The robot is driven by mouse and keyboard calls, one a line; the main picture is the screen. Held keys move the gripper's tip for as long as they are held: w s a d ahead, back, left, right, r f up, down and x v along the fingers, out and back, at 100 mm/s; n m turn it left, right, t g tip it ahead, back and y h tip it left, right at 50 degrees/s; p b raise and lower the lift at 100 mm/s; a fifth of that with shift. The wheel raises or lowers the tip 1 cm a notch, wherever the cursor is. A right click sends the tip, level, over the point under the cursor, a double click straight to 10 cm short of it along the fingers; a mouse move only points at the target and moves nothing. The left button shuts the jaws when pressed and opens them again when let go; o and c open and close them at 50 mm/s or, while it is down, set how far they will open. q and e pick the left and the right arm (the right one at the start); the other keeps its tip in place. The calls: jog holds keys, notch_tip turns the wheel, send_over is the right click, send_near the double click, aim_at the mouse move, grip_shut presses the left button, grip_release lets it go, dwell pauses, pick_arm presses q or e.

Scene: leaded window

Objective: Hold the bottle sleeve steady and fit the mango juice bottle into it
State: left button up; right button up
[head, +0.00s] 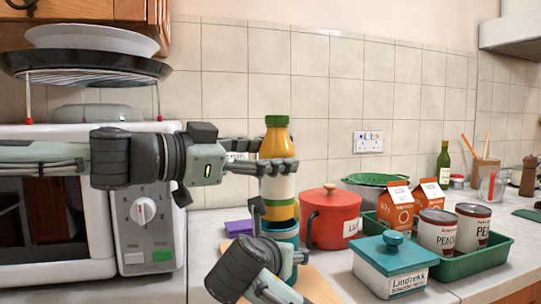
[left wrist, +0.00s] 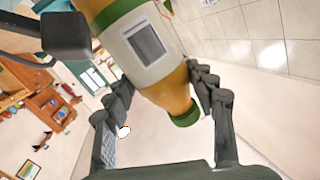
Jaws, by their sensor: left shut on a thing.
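The mango juice bottle (head: 277,190), orange-yellow with a green cap and a pale label, stands upright. My left gripper (head: 280,166) is shut around its upper part. In the left wrist view the bottle (left wrist: 150,55) lies between the two fingers, its green cap toward the palm. The teal bottle sleeve (head: 286,233) is directly under the bottle. The bottle's lower end is at the sleeve's mouth; I cannot tell whether it is inside. My right gripper (head: 278,238) has its fingers beside the sleeve, low in the head view; their contact with it is partly hidden.
A red lidded pot (head: 331,222) stands close to the right of the sleeve. A teal lidded box (head: 392,268) and a green tray (head: 478,262) with cans and cartons are further right. A microwave (head: 150,240) fills the left. A purple item (head: 238,228) lies behind the right gripper.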

aim_at(263, 182)
pick_arm(q)
jog(key=shift+f, duration=0.25)
jog(key=shift+f, duration=0.35)
jog(key=shift+f, duration=0.25)
jog(key=shift+f, duration=0.35)
jog(key=shift+f, duration=0.3)
jog(key=shift+f, duration=0.3)
jog(key=shift+f, duration=0.25)
jog(key=shift+r, duration=1.75)
jog(key=shift+f, duration=1.85)
dwell(0.5)
